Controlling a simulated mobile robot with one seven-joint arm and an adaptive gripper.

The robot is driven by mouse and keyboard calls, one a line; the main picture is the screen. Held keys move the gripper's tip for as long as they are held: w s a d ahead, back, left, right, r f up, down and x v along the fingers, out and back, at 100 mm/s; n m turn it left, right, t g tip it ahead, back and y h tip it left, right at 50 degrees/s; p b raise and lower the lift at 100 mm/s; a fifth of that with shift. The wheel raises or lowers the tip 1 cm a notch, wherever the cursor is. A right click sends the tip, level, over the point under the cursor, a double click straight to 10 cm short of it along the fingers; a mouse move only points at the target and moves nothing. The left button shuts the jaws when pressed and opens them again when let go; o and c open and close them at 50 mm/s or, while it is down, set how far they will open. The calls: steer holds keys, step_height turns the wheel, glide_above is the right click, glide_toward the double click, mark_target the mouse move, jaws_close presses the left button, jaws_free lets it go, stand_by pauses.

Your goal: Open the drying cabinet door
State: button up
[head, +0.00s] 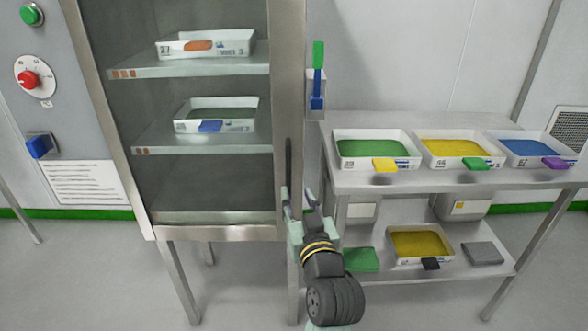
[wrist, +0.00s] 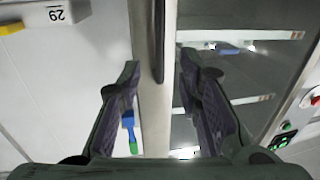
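The drying cabinet (head: 160,232) stands left of centre in the head view, its glass door (head: 205,180) appearing shut. A dark vertical handle (head: 289,160) is on the door's right frame; it also shows in the wrist view (wrist: 159,40), at the top middle. My gripper (head: 297,196) is at the lower part of the handle in the head view. In the wrist view my gripper (wrist: 160,64) is open, one finger on each side of the door's metal frame and the handle line. Nothing is held. Whether the fingers touch the handle cannot be told.
Right of the cabinet, a steel table (head: 450,180) carries several trays, with another yellow-filled tray (head: 420,258) on its lower shelf. A holder with a green-and-blue tool (head: 317,85) hangs beside the door. A control panel with a red knob (head: 30,79) is at left.

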mark_target(289, 175)
steer(key=w, duration=0.3)
steer(key=w+a, duration=0.1)
steer(key=w, duration=0.3)
steer(key=w+a, duration=0.1)
steer(key=w, duration=0.2)
steer(key=shift+w, duration=0.25)
jaws_close()
stand_by(0.6)
